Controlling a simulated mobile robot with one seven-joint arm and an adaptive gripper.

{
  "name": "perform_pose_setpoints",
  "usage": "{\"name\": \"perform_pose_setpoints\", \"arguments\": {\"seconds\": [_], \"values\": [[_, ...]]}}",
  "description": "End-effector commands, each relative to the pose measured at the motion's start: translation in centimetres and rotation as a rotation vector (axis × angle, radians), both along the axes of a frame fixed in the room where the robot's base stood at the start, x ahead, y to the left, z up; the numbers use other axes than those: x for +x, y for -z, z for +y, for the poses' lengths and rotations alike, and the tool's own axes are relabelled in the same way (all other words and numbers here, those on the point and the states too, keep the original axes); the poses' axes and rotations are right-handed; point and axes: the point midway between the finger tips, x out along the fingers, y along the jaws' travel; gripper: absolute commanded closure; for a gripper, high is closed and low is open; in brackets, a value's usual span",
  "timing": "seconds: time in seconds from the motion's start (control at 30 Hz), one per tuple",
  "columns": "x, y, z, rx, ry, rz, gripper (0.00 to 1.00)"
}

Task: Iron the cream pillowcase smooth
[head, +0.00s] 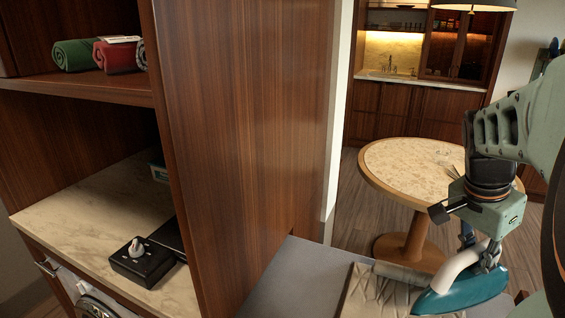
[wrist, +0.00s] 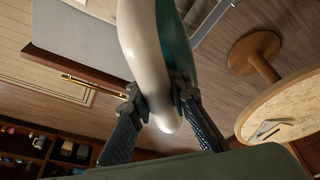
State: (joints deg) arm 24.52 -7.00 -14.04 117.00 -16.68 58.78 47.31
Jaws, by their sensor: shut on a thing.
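The cream pillowcase (head: 372,292) lies on the grey ironing board (head: 300,280) at the bottom of the head view, with crease lines showing across it. The iron (head: 462,296) has a teal body and a pale curved handle, and stands at the pillowcase's right side, its nose towards the left. I cannot tell whether its sole touches the cloth. My gripper (head: 489,258) is shut on the iron's handle from above. In the wrist view the handle (wrist: 148,45) runs between the two fingers. The pillowcase's near part is cut off by the frame.
A wooden cabinet panel (head: 235,130) stands left of the board. Beyond it are a counter (head: 90,215) with a black box (head: 142,262), and a shelf with rolled towels (head: 75,54). A round table (head: 400,165) stands behind the board.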

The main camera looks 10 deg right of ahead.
Motion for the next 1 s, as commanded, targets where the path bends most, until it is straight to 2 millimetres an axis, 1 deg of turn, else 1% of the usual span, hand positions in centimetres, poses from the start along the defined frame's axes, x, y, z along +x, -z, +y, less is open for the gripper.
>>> {"name": "perform_pose_setpoints", "arguments": {"seconds": [0.03, 0.37, 0.7, 1.0], "values": [[0.2, -0.5, 0.2, -0.006, -0.001, -0.011, 1.00], [0.7, -0.5, 1.0, -0.006, 0.000, -0.010, 1.00], [2.1, -0.7, 3.1, -0.006, -0.001, -0.011, 1.00], [2.8, -0.8, 4.0, -0.006, -0.002, -0.010, 1.00]]}}
